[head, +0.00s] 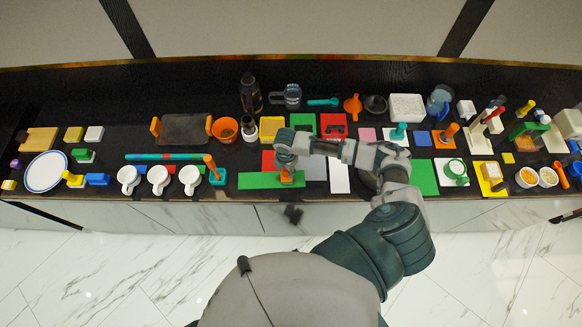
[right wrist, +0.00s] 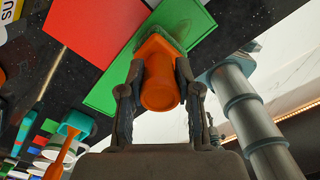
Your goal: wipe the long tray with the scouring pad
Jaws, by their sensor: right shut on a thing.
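The long tray (head: 258,181) looks like a flat green strip along the front edge of the dark counter. It also shows in the right wrist view (right wrist: 113,88). My right gripper (head: 289,172) is over the tray's right part, its fingers closed on both sides of the scouring pad's orange handle (right wrist: 160,82). The pad's grey-green end (right wrist: 181,20) is at the tray's surface; I cannot tell whether it touches. In the head view the gripper hides most of the pad. My left gripper is not in view.
A teal block with an orange handle (head: 213,172) stands just left of the tray, beside several white cups (head: 158,180). A red panel (head: 267,160) lies behind the tray. A white panel (head: 339,177) lies to the right. The counter is crowded; open floor is in front.

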